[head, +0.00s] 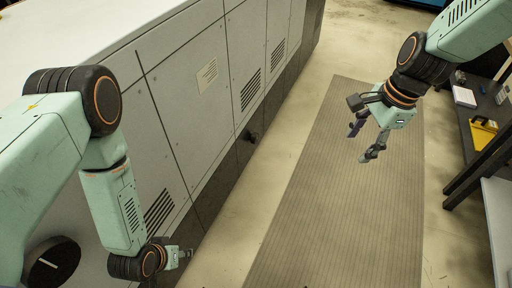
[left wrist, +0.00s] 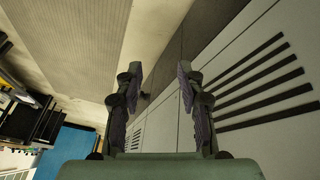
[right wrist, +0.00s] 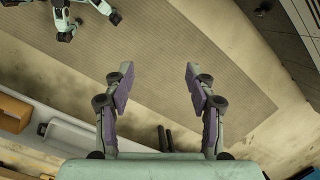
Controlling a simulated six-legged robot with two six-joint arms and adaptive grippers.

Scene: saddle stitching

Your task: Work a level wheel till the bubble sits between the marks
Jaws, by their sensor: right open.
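No bubble or pair of marks can be made out in any view. A small black fitting (head: 250,136) sticks out low on the side of the grey machine (head: 190,95) in the head view; I cannot tell if it is a level wheel. My left gripper (head: 183,254) is beside the machine's side, nearer me than the fitting. It is open and empty, with fingers apart in the left wrist view (left wrist: 160,80). My right gripper (head: 366,143) hangs open and empty above the floor mat, and its fingers are apart in the right wrist view (right wrist: 158,78).
A black round dial with a white line (head: 53,264) is at the head view's lower left. The ribbed mat (head: 320,220) runs along the aisle, which looks clear. A dark bench (head: 478,112) at the right carries a yellow item (head: 484,134) and a pale block (head: 464,96).

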